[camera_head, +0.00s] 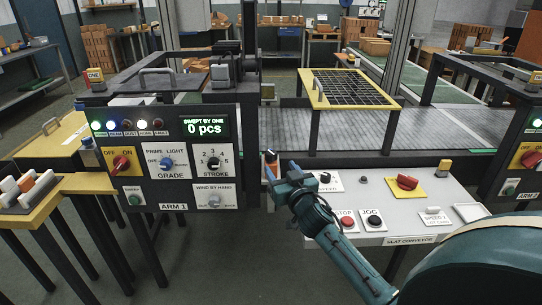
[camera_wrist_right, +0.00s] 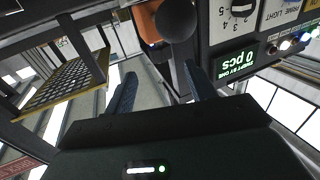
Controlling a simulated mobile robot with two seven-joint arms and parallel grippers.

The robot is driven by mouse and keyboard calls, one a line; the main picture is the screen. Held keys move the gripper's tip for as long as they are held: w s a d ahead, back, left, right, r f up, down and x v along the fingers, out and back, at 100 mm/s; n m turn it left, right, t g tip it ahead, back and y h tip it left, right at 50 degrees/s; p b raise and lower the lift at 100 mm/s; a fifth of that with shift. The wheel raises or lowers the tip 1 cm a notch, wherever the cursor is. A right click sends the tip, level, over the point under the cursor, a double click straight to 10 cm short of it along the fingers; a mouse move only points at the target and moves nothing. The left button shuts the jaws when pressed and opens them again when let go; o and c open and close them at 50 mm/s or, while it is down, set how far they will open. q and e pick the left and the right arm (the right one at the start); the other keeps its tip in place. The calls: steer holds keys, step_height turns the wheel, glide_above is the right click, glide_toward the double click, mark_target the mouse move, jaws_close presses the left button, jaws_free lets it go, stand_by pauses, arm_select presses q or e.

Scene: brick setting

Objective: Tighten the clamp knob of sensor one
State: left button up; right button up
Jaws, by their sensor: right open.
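My right gripper (camera_head: 280,172) reaches in from the lower right, at the right edge of the ARM 1 panel. In the right wrist view its two blue fingers (camera_wrist_right: 161,84) are apart with nothing between them. A round black knob (camera_wrist_right: 177,20) is just beyond the fingertips there, beside an orange part (camera_wrist_right: 150,22). They look like the clamp knob and sensor, but no label shows. In the head view a small orange-and-dark part (camera_head: 270,158) sits right by the fingertips; the knob cannot be made out there. My left gripper is not in view.
The ARM 1 panel (camera_head: 173,198) with switches and a "0 pcs" display (camera_head: 205,127) stands close left of the gripper. A sloped control desk (camera_head: 395,215) with buttons and a red rotary switch (camera_head: 407,182) lies to the right. The conveyor (camera_head: 350,125) runs behind.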

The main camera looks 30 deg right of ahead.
mark_target(273, 158)
steer(key=x, duration=0.7)
steer(key=shift+w, duration=0.25)
steer(key=shift+w+d, duration=0.1)
steer(key=shift+w, duration=0.4)
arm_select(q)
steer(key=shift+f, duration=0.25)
arm_select(e)
steer(key=shift+w, duration=0.1)
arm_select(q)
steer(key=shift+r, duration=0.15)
